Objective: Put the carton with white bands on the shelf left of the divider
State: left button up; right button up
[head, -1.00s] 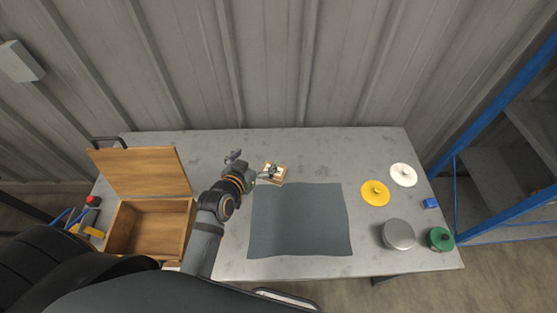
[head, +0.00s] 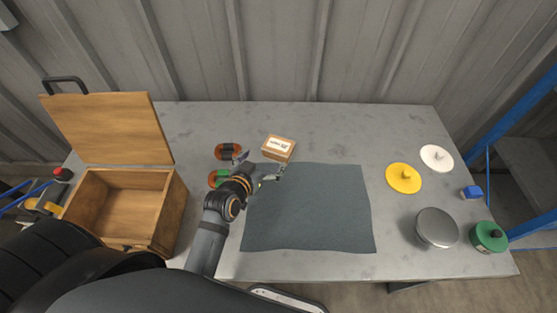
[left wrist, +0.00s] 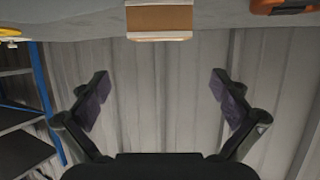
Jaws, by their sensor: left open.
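A small brown carton (head: 279,148) with a white label on top lies on the grey table, just beyond the mat. In the left wrist view the carton (left wrist: 159,19) is at the top edge, with white strips along its edges. My left gripper (head: 258,168) is open and empty, close to the carton on its near left side and apart from it. Its spread fingers (left wrist: 160,92) show in the left wrist view with nothing between them. No shelf with a divider can be made out. My right gripper is not in view.
An open wooden box (head: 178,210) stands at the left. Orange-and-black (head: 228,151) and green-ended (head: 216,179) rolls lie beside my gripper. A grey mat (head: 310,215) covers the middle. Yellow (head: 404,178) and white (head: 437,157) discs, a grey tin (head: 437,228) and a green tin (head: 489,237) stand right.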

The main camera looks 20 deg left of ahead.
aim_at(278, 145)
pick_arm(q)
jog(key=x, duration=0.5)
jog(key=shift+w+f, duration=0.1)
jog(key=shift+w, duration=0.1)
jog(key=shift+f+x, duration=0.15)
jog(key=shift+x, duration=1.2)
jog(key=shift+f+x, duration=0.1)
jog(key=shift+x, duration=1.25)
jog(key=shift+s, duration=0.25)
jog(key=shift+c, duration=0.5)
jog(key=c, duration=1)
